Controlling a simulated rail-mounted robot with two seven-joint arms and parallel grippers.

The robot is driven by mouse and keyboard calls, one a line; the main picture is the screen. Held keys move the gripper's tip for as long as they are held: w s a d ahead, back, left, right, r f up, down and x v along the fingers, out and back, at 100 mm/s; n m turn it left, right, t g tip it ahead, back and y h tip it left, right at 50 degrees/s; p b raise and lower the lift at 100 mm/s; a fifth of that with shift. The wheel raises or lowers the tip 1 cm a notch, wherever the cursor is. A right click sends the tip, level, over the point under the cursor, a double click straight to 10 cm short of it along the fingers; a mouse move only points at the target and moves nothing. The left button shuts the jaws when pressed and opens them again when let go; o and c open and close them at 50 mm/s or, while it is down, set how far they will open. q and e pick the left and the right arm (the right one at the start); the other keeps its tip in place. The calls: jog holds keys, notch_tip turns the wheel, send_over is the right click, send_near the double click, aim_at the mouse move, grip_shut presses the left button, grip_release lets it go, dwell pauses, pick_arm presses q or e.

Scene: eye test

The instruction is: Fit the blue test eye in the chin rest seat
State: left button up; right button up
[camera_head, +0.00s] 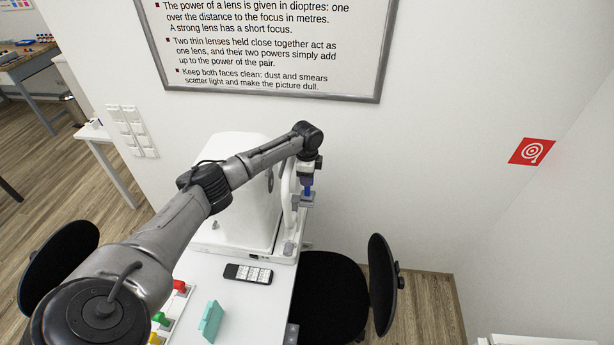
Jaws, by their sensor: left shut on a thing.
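My left arm reaches across the white eye-test machine (240,205). At its far side my left gripper (307,183) points down, shut on the blue test eye (308,190). Only a small blue part of the eye shows, between and just below the fingers. The grey chin rest seat (305,201) is right below it, on the machine's patient side. From this view I cannot tell whether the eye touches the seat or hangs just above it. My right gripper is not in view.
Red (180,286), green (160,318) and yellow (154,339) pieces stand at left, partly behind my arm. A black chair (325,295) is right of the table.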

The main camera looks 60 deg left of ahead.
pick_arm(q)
jog(key=shift+f, duration=0.55)
jog(key=o, duration=0.8)
jog(key=shift+o, duration=0.2)
notch_tip(320, 180, up, 14)
jog(key=b, duration=0.1)
dwell(0.3)
jog(key=shift+f, duration=0.1)
